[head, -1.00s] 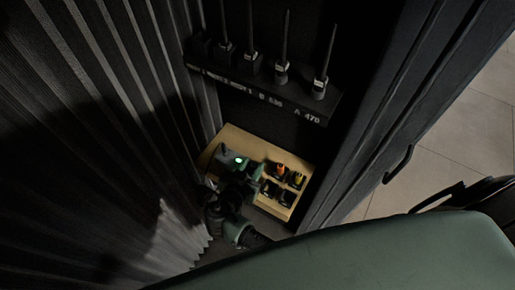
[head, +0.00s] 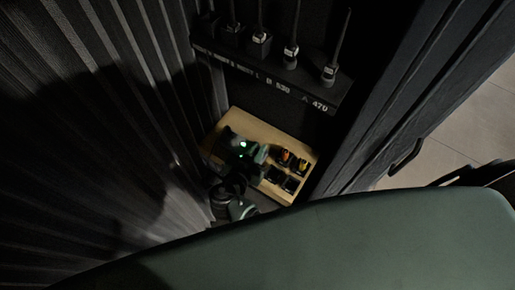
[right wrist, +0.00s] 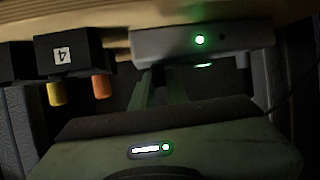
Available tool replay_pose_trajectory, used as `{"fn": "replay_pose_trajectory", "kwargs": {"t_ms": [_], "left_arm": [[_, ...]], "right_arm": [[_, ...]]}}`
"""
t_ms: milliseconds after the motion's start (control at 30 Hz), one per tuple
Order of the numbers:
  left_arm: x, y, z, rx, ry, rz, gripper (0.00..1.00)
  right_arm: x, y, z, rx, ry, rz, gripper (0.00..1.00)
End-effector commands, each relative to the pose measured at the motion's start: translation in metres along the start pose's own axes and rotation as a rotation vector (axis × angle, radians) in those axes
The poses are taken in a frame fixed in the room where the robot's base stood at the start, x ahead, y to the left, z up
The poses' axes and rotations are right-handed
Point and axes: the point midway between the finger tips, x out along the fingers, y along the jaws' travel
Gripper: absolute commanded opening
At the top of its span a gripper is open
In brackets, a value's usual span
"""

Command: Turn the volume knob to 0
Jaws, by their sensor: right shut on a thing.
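A grey box with a lit green light (right wrist: 222,40) shows at the top of the right wrist view. It also shows in the head view (head: 228,142), on a wooden shelf, partly covered by my right gripper. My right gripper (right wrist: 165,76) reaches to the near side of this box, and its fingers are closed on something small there. I take it to be the volume knob, but the knob itself is hidden by the fingers and shadow, so its setting cannot be read. My left gripper is in neither view.
The wooden shelf (head: 252,120) also holds black holders (right wrist: 68,54), one marked 4, with orange and yellow pieces. A dark rack (head: 270,78) with several antennas hangs above. A ribbed wall (head: 110,110) stands close on the left, a dark door frame (head: 400,80) on the right.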

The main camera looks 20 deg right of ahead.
Motion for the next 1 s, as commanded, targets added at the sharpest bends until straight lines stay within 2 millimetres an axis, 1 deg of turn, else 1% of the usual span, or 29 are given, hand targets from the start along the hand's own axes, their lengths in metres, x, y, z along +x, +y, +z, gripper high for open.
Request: {"fn": "replay_pose_trajectory", "kwargs": {"t_ms": [167,367,800,1000], "left_arm": [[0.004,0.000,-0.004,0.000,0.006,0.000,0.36],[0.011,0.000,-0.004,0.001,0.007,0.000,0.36],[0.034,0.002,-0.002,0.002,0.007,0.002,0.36],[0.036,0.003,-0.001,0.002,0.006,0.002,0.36]], "right_arm": [[0.001,0.002,0.002,-0.020,0.001,-0.046,0.00],[0.002,0.002,0.002,-0.070,0.003,-0.163,0.00],[0.002,0.002,0.002,-0.227,0.004,-0.540,0.00],[0.001,0.001,0.000,-0.301,0.004,-0.716,0.00]]}}
